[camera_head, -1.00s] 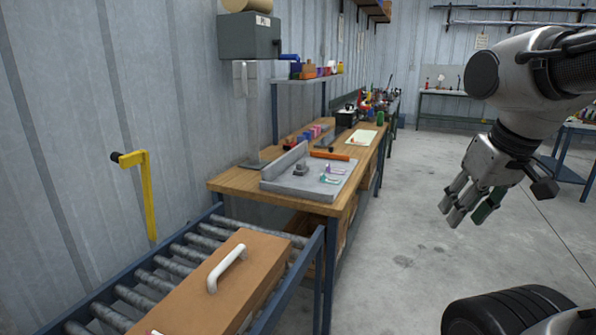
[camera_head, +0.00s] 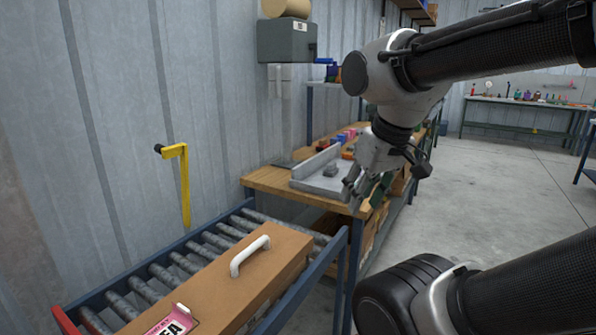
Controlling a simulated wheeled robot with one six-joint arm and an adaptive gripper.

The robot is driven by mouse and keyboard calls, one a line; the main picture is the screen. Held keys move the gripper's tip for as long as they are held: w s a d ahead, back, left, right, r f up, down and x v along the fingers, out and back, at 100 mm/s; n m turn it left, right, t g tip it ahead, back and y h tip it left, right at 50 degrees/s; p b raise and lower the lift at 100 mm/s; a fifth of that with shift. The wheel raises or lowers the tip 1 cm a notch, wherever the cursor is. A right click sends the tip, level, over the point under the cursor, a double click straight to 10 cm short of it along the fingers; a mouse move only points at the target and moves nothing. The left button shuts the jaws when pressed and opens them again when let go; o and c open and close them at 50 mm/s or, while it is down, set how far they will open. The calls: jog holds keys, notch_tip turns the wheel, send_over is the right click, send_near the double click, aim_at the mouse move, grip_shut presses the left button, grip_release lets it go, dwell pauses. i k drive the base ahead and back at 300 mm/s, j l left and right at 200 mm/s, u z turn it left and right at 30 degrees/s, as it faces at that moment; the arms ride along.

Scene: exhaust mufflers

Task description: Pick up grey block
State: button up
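A small grey block (camera_head: 330,171) sits on a light grey tray (camera_head: 313,184) with a raised back wall, on the wooden workbench (camera_head: 262,180). My gripper (camera_head: 365,196) hangs in front of the tray's right side, fingers pointing down. It appears to the right of the block and apart from it in the picture. Its fingers look spread, with nothing seen between them. My gripper and arm hide the tray's right part and much of the bench behind.
A roller conveyor (camera_head: 202,248) with a brown box (camera_head: 225,295) and white handle stands at the front left. A yellow crank handle (camera_head: 183,185) stands by the wall. A grey wall box (camera_head: 287,41) hangs above the bench. Open floor (camera_head: 480,200) lies to the right.

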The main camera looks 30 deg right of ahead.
aim_at(332, 170)
jog(key=i+l+u, duration=0.25)
jog(key=l, duration=0.15)
jog(key=l+u, duration=0.25)
jog(key=l, duration=0.15)
jog(key=l+u, duration=0.25)
jog(key=l, duration=0.2)
jog(key=l+u, duration=0.3)
jog(key=l, duration=3.3)
jog(key=i, duration=0.1)
